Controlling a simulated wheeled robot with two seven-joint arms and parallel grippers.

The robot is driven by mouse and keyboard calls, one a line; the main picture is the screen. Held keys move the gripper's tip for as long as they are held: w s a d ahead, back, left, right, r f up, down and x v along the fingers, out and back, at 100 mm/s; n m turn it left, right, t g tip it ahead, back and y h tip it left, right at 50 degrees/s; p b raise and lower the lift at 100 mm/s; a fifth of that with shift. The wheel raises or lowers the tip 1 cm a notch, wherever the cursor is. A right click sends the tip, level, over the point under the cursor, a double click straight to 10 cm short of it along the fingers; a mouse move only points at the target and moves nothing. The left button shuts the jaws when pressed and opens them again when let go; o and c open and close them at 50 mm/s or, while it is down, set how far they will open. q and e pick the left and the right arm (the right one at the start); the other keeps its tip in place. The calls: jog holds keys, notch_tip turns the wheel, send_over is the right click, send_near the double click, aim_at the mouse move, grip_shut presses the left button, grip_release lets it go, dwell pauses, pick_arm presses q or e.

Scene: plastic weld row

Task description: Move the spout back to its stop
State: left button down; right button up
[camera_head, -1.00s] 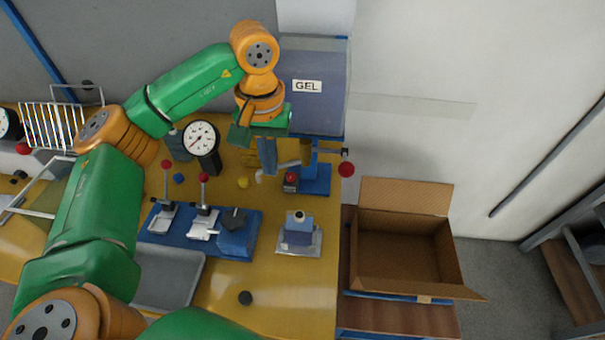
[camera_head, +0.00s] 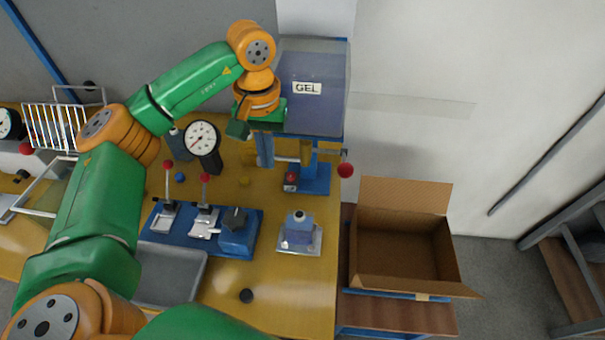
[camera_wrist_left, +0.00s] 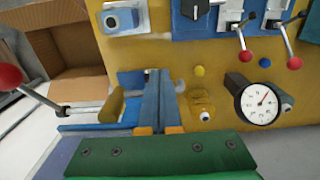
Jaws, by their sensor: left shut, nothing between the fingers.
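The gel dispenser (camera_head: 318,95) is a translucent blue-grey tank labelled GEL, above a blue stand (camera_head: 316,182). The spout (camera_head: 287,159) is a thin grey pipe, now about level across the head view, running left from the stand toward my left gripper. Its outer end is hidden behind the fingers. My left gripper (camera_head: 265,160) points down beside the spout, shut and empty. In the left wrist view its fingers (camera_wrist_left: 155,75) are together, with a small grey piece (camera_wrist_left: 180,87) just right of them, possibly the spout. I cannot tell whether they touch. My right gripper is out of view.
A red-knobbed lever (camera_head: 346,170) sticks out right of the dispenser. A dial gauge (camera_head: 203,137) stands close left of my gripper. An open carton (camera_head: 405,285) stands right.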

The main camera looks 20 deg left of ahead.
pick_arm(q)
jog(key=shift+s, duration=0.1)
notch_tip(320, 180, up, 7)
jog(key=s+p, duration=0.1)
jog(key=p, duration=0.4)
jog(key=shift+d+p, duration=0.2)
jog(key=shift+p, duration=0.2)
